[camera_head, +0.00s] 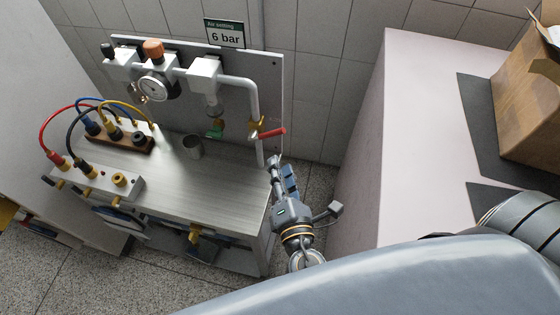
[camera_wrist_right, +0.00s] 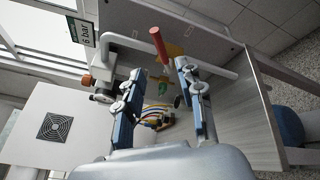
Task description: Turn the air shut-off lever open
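The red shut-off lever (camera_head: 271,132) sticks out to the right from a brass-yellow valve (camera_head: 255,128) on the white down-pipe (camera_head: 254,101), crosswise to the pipe. My right gripper (camera_head: 280,170) is below the lever in the head view, beside the bench's right end, apart from the lever. In the right wrist view, the two fingers of the gripper (camera_wrist_right: 158,72) stand wide apart with nothing between them. The red lever (camera_wrist_right: 158,44) shows just beyond the fingertips, pointing toward the camera. My left gripper is not in view.
A gauge (camera_head: 153,88) and regulator sit on the back panel, under a "6 bar" sign (camera_head: 225,34). A pale counter (camera_head: 415,110) with a cardboard box (camera_head: 530,105) stands at right.

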